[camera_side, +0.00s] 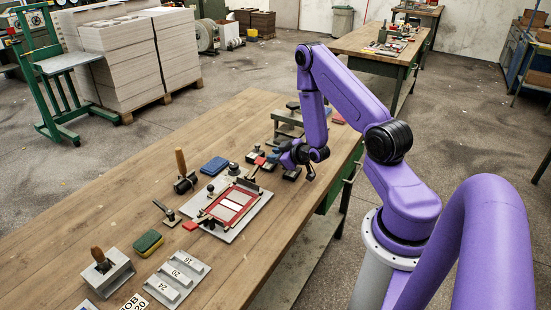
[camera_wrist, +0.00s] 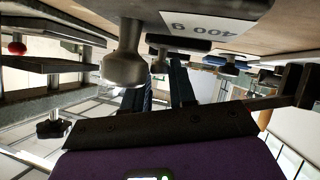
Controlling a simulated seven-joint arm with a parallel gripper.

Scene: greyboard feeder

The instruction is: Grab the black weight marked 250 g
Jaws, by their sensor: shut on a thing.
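My gripper (camera_side: 297,165) is low over the far right part of the workbench in the side view, pointing down. It is shut on a small dark thing, which looks like a black weight (camera_side: 291,174) at its tips. No 250 g mark can be read on it. In the wrist view my gripper's dark fingers (camera_wrist: 167,88) stand in the middle, and what is between them is hard to make out. A white label reading 400 g (camera_wrist: 212,22) shows upside down at the top.
Small dark blocks (camera_side: 256,156) stand just left of my gripper. A grey plate with a red frame (camera_side: 245,212) lies nearer, with a blue pad (camera_side: 214,165) behind it. A grey raised stand (camera_side: 288,121) is at the back. Bare wood (camera_side: 285,215) lies in front right.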

